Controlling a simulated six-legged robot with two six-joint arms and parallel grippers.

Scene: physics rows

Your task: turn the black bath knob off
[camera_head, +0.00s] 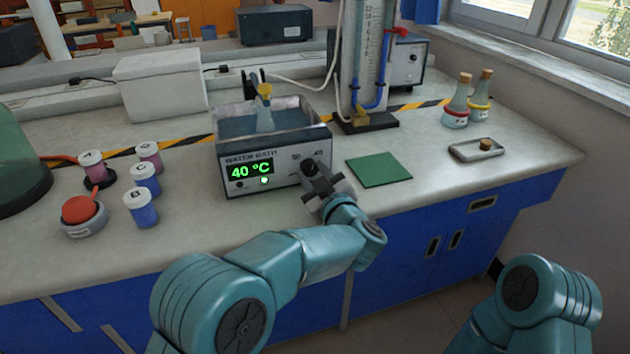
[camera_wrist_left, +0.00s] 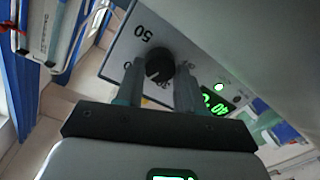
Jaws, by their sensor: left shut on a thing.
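The water bath (camera_head: 231,188) is a grey box on the bench, with a green display (camera_head: 251,172) reading 40 °C and a lit lamp (camera_head: 264,181). Its round black knob (camera_wrist_left: 159,67) sits on the front panel, beside a "50" mark in the left wrist view. My left gripper (camera_head: 314,178) is at the right part of the panel. In the left wrist view its two fingers (camera_wrist_left: 160,82) are shut on the knob, one on each side. In the head view the gripper largely hides the knob. My right arm shows at lower right; its gripper is out of view.
A flask (camera_head: 265,119) stands in the bath. A green mat (camera_head: 379,169) lies to the right, with a small tray (camera_head: 476,151) and corked bottles (camera_head: 457,104) beyond. Several lidded jars (camera_head: 141,205) and a red-topped bowl (camera_head: 83,221) stand at left.

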